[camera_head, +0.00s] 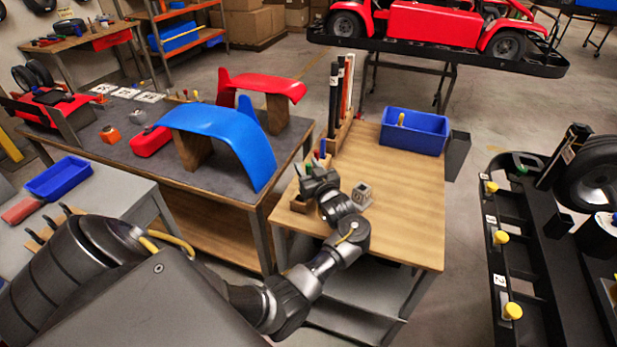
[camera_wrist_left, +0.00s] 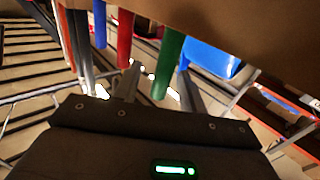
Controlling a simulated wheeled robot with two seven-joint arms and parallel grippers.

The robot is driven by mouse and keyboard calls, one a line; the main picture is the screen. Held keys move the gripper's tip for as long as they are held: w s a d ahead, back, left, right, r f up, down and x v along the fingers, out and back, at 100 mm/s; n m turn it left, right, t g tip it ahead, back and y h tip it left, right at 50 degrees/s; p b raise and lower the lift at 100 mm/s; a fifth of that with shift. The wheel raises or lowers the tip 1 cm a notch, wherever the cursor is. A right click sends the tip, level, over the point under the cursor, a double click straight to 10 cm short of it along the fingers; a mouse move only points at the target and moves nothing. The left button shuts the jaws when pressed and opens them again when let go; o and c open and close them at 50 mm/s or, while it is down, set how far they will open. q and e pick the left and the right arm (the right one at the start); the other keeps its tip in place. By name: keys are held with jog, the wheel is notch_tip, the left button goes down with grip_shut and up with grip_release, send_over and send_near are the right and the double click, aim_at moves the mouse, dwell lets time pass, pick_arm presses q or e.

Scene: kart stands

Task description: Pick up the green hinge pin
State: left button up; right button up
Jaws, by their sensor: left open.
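The green hinge pin (camera_wrist_left: 168,65) shows in the left wrist view, next to a red pin (camera_wrist_left: 125,38) and a blue pin (camera_wrist_left: 100,24), all against a brown wooden surface at the top. My left gripper (camera_wrist_left: 160,90) is open, its grey fingers reaching toward the green pin, which appears roughly between them; I cannot tell whether they touch it. In the head view my left gripper (camera_head: 322,184) is over the left side of the wooden table (camera_head: 412,200), beside a small wooden holder (camera_head: 299,205). The gripper partly hides the pins there. My right gripper is not in view.
A grey block (camera_head: 361,195) stands just right of the gripper. A blue bin (camera_head: 413,131) is at the table's back right. Upright tubes (camera_head: 334,98) stand behind the holder. A blue fender (camera_head: 222,137) is on the bench at left. The table's front right is clear.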

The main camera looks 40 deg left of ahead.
pick_arm(q)
jog(key=shift+w+a, duration=0.35)
jog(key=shift+a, duration=0.3)
jog(key=shift+c, duration=0.4)
grip_shut()
notch_tip(320, 180, up, 10)
jog(key=shift+b, duration=0.3)
